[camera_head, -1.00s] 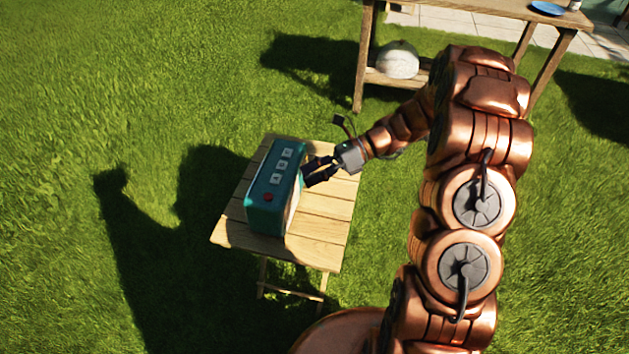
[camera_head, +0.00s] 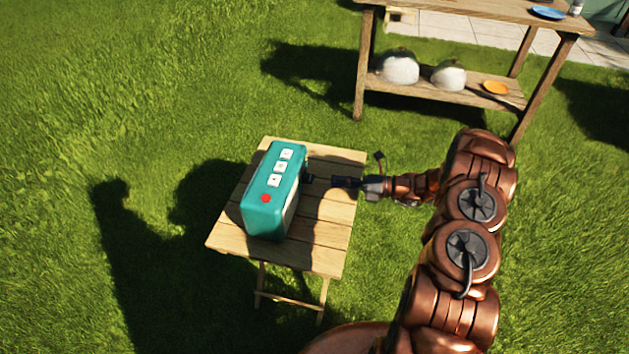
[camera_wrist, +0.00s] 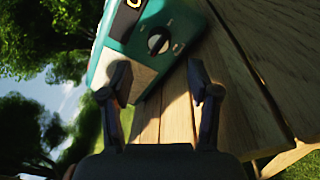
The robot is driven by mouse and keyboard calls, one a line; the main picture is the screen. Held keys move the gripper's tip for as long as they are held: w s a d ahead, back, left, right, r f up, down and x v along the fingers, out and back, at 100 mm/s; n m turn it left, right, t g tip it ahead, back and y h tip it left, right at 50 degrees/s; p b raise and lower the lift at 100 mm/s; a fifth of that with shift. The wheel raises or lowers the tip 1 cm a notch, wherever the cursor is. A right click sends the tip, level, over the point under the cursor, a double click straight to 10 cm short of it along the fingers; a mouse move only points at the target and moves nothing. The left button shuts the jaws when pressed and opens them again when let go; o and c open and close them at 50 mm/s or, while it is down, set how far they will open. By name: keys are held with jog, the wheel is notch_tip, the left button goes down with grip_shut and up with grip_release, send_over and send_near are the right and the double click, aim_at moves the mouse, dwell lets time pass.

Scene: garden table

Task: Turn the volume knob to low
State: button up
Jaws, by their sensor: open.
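A teal radio (camera_head: 275,196) stands on a small slatted wooden table (camera_head: 322,230), with white buttons and a red button on its top. In the wrist view the radio (camera_wrist: 193,18) appears tilted, and its front shows a round dark volume knob (camera_wrist: 159,41) with a light pointer line. My gripper (camera_head: 318,180) is at the right side of the radio, level with its front face. In the wrist view my gripper (camera_wrist: 160,82) is open and empty. Its two fingers are spread below the knob in the picture, apart from it. The knob is hidden in the head view.
A larger wooden table (camera_head: 470,14) stands at the back right, with a blue plate (camera_head: 547,12) on top. Its lower shelf holds two pale round objects and an orange plate (camera_head: 496,87). Open grass surrounds the small table.

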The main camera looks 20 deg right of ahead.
aim_at(309, 179)
jog(key=x, duration=0.7)
jog(key=shift+w+a, duration=0.1)
jog(key=shift+a, duration=0.15)
jog(key=c, duration=1.2)
jog(key=shift+o, duration=0.2)
